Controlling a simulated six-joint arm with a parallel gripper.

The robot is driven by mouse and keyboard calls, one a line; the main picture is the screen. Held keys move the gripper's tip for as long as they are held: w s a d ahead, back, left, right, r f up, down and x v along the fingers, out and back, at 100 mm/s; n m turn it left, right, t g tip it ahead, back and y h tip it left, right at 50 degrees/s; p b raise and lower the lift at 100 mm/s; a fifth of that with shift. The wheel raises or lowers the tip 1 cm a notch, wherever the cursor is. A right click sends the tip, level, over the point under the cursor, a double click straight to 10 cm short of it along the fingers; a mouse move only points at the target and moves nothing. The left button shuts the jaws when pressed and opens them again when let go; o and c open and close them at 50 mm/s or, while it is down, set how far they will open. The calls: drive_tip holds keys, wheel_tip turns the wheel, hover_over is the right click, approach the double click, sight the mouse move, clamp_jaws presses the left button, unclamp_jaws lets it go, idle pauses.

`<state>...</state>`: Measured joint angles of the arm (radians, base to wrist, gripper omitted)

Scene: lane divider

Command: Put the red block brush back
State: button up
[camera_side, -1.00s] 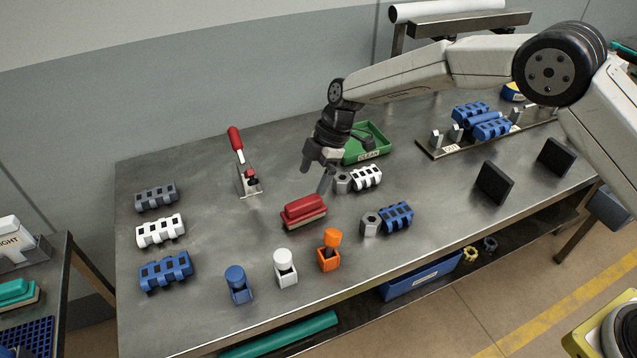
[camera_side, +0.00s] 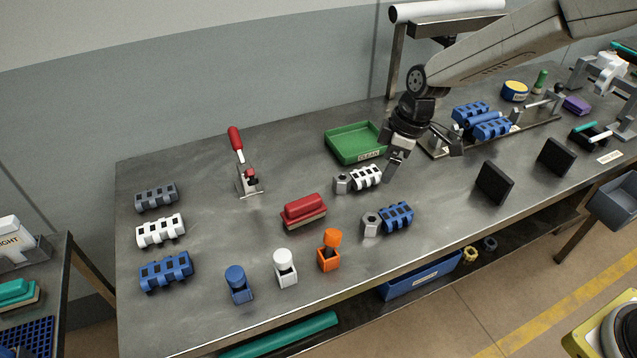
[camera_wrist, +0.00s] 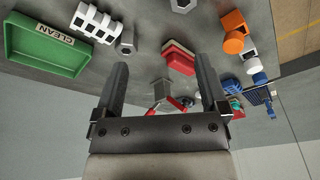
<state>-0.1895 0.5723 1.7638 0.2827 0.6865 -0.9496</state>
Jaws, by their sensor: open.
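The red block brush (camera_side: 304,208) has a red top over a tan base. It rests on the metal bench near the middle, in front of the toggle clamp, and nothing holds it. It also shows in the wrist view (camera_wrist: 179,57), beyond my fingers. My gripper (camera_side: 424,166) is open and empty, above the bench to the right of the brush and just right of the green tray. In the wrist view, my gripper's two fingers (camera_wrist: 162,72) are spread wide with nothing gripped between them.
The green tray labelled CLEAN (camera_side: 355,142) is at the back. A white slotted block (camera_side: 367,177) with a grey hex nut lies between my gripper and the brush. A toggle clamp (camera_side: 246,180) stands behind-left. Black upright plates (camera_side: 494,183) stand right.

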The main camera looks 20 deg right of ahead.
drive_tip(key=s+d+m+h, duration=0.1)
drive_tip(key=s+d+m, duration=0.4)
drive_tip(key=s, duration=0.4)
drive_tip(key=s+d+r+m+t+h, duration=0.1)
drive_tip(key=s+d+m, duration=0.4)
drive_tip(key=s, duration=0.5)
drive_tip(key=shift+d+m, duration=0.3)
drive_tip(key=shift+d, duration=0.85)
